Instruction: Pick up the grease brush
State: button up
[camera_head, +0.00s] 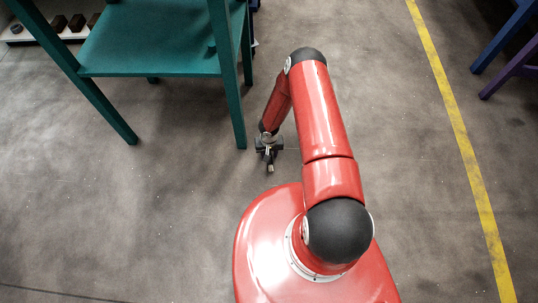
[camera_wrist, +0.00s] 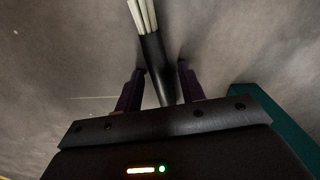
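The grease brush shows in the wrist view, with a dark handle (camera_wrist: 155,62) and pale bristles (camera_wrist: 143,15) pointing to the top edge. The handle runs down between the two fingers of my gripper (camera_wrist: 160,70). A gap shows on each side of the handle near the fingertips, so the gripper is open around it. The handle's lower end is hidden behind the gripper body. In the head view my gripper (camera_head: 268,152) points down low near the floor, and a small pale bit of the brush (camera_head: 270,168) shows just below it.
A green table (camera_head: 150,40) stands at upper left, its near leg (camera_head: 228,90) close to my gripper. Its green also shows in the wrist view (camera_wrist: 280,120). A yellow line (camera_head: 455,115) crosses the floor at right. Blue and purple legs (camera_head: 510,65) stand at upper right.

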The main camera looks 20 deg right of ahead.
grip_shut()
dwell(0.7)
notch_tip(320, 180, up, 37)
jog(key=s+n+p, duration=0.1)
jog(key=shift+s+a+n+p, duration=0.15)
jog(key=shift+s+n+p, duration=0.15)
jog(key=shift+s+p, duration=0.1)
jog(key=shift+f, duration=0.15)
